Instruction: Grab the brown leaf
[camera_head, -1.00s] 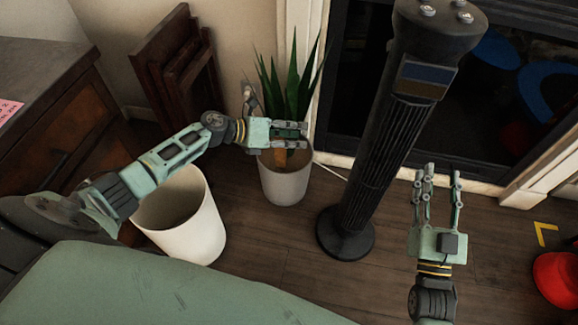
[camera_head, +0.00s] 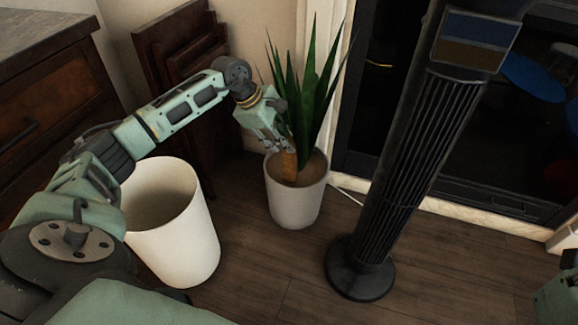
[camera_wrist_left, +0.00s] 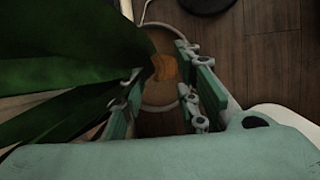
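The brown leaf (camera_head: 289,166) is a short orange-brown leaf low in the potted plant, below my left gripper's fingertips. In the left wrist view the leaf (camera_wrist_left: 163,67) shows in the gap between the fingers, near the tips. My left gripper (camera_head: 278,146) points down at the plant. Its fingers are apart in the left wrist view (camera_wrist_left: 158,85), with no grip on the leaf visible. The leaf's lower end is hard to make out. Only a small part of my right gripper (camera_head: 558,294) shows at the right edge; its fingers are not clear.
The plant's green leaves (camera_head: 312,85) rise beside my left gripper and fill the left of the wrist view. Its white pot (camera_head: 297,205) stands on the wooden floor. A white bin (camera_head: 180,245) is to the left. A black tower (camera_head: 410,150) stands to the right.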

